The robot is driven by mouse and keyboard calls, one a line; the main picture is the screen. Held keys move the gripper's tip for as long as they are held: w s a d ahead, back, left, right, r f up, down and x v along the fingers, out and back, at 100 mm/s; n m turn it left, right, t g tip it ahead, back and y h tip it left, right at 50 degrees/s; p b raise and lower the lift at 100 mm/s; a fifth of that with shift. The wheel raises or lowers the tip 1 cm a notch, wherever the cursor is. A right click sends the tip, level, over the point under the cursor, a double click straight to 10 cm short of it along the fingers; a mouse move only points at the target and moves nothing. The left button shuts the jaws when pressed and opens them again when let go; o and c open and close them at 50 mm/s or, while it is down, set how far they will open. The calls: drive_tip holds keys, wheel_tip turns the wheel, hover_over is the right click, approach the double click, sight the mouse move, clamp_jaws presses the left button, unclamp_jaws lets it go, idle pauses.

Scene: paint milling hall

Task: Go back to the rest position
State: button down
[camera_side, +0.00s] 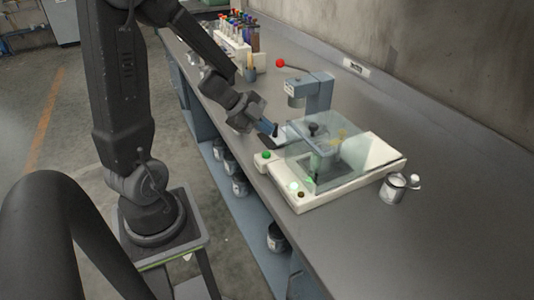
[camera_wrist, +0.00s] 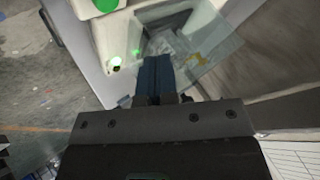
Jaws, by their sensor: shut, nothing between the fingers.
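My gripper (camera_side: 270,129) is shut and empty, with its blue fingers together. In the side view it is over the bench, at the left of the machine with the clear guard. In the wrist view the closed fingers (camera_wrist: 157,72) point towards that machine. The machine has a cream base (camera_side: 340,190) and a transparent cover (camera_side: 340,150). The wrist view also shows the lit lamp (camera_wrist: 115,62). I cannot tell whether the fingertips touch anything.
A press with a red-knobbed lever (camera_side: 281,63) stands behind my gripper. A rack of several coloured bottles (camera_side: 236,40) is at the far end. A small tin (camera_side: 392,189) stands right of the machine. The grey bench (camera_side: 430,235) is clear at the front right.

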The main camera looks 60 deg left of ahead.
wheel_tip(320, 180, up, 11)
drive_tip(key=w+d+n+t+y, duration=0.1)
drive_tip(key=d+n+t+y, duration=0.1)
drive_tip(key=n+y, duration=0.65)
drive_tip(key=s+d+r+n+g+h, duration=0.1)
drive_tip(key=s+d+n+g+h, duration=0.3)
drive_tip(key=s+d, duration=0.8)
drive_tip(key=shift+s+d+r+n+g+h, duration=0.3)
drive_tip(key=shift+d+r+n+g+h, duration=0.1)
drive_tip(key=shift+d+n, duration=0.35)
idle(1.9)
